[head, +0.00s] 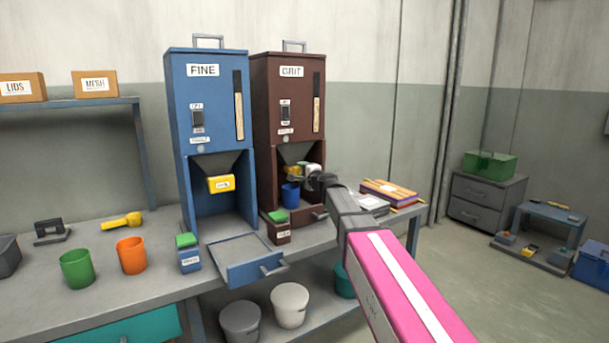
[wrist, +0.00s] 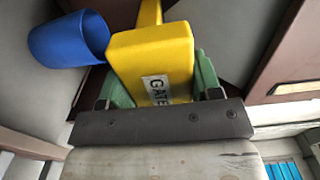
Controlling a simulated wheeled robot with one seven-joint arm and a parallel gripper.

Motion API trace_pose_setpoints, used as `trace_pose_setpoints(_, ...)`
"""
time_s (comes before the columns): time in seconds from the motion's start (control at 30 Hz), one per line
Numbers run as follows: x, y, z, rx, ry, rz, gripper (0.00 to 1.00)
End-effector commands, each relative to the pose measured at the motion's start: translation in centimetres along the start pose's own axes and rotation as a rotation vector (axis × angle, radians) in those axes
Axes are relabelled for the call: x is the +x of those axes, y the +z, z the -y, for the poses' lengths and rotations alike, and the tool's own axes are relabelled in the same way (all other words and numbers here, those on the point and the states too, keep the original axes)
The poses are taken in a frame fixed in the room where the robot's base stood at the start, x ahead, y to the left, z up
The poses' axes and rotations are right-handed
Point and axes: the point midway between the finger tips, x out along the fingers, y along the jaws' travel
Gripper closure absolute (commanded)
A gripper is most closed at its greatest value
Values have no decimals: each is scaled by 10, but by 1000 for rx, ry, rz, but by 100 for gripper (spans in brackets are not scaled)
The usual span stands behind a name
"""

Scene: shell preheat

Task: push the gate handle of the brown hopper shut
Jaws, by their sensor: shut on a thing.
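The brown hopper (head: 265,105), labelled GRIT, stands on the bench to the right of the blue hopper. My gripper (head: 309,171) reaches into its lower opening. In the wrist view the yellow gate handle (wrist: 155,60), marked GATE, sits between the green finger pads of my gripper (wrist: 158,85), which is shut on it. In the head view the handle is mostly hidden behind my gripper. A blue cup (head: 290,193) stands in the opening below the handle; it also shows at the left of the wrist view (wrist: 65,38).
The blue hopper (head: 207,100) has its own yellow gate handle (head: 221,184) and an open drawer (head: 245,270) in front. A brown jar with a green lid (head: 279,230) stands before the brown hopper. Books (head: 388,192) lie to the right. My arm crosses the bench's right part.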

Motion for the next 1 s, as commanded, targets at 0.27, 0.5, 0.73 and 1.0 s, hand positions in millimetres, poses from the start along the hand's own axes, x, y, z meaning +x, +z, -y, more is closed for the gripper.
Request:
trace_pose_setpoints(0.27,38,0,0,0,0,1,84)
trace_pose_setpoints(0.5,38,0,0,0,0,0,32)
trace_pose_setpoints(0.73,37,0,0,0,0,0,16)
trace_pose_setpoints(1.0,28,0,0,0,0,0,16)
